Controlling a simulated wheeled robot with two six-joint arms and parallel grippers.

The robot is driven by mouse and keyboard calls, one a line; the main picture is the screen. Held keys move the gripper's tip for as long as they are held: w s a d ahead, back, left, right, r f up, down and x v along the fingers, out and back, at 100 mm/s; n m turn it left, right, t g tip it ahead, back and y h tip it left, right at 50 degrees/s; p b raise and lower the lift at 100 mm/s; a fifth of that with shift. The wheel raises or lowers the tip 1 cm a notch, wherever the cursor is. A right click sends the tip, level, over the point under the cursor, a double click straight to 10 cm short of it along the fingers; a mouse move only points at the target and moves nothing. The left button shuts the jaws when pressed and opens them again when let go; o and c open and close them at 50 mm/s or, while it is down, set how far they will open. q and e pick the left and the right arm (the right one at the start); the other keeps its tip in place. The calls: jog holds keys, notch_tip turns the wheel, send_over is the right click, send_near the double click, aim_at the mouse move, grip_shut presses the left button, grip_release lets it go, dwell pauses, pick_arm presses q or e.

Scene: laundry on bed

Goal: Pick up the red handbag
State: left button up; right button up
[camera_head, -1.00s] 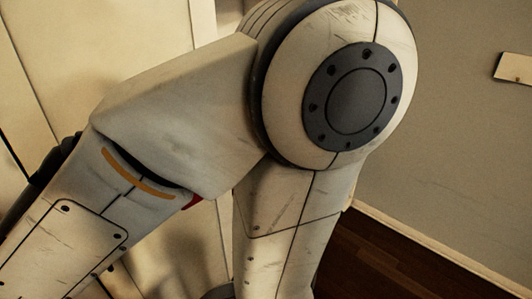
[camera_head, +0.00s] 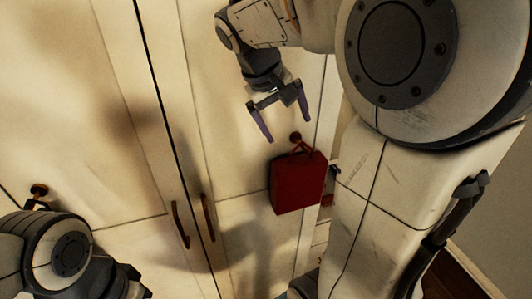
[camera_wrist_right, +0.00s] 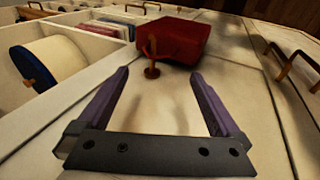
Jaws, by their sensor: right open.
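The red handbag (camera_head: 298,184) hangs by its strap from a round knob (camera_head: 295,137) on the cream wardrobe front. It also shows in the right wrist view (camera_wrist_right: 178,42), beyond the fingertips. My right gripper (camera_head: 289,131) is open and empty, its purple fingers pointing at the knob and strap just above the bag. In the right wrist view the knob (camera_wrist_right: 152,72) lies between the lines of the two fingers. I cannot tell the exact gap to it.
The wardrobe doors (camera_head: 110,150) have bar handles (camera_head: 180,224) left of the bag. Open compartments in the right wrist view hold a white roll (camera_wrist_right: 62,62) and flat coloured items (camera_wrist_right: 112,30). My right arm fills much of the right side.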

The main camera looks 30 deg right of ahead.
aim_at(297, 147)
jog(key=x, duration=0.3)
jog(key=shift+d+f, duration=0.1)
jog(key=shift+f, duration=0.1)
jog(key=p+x, duration=0.2)
jog(key=x, duration=0.3)
jog(key=shift+s, duration=0.2)
jog(key=shift+f, duration=0.15)
jog(key=shift+w, duration=0.1)
grip_shut()
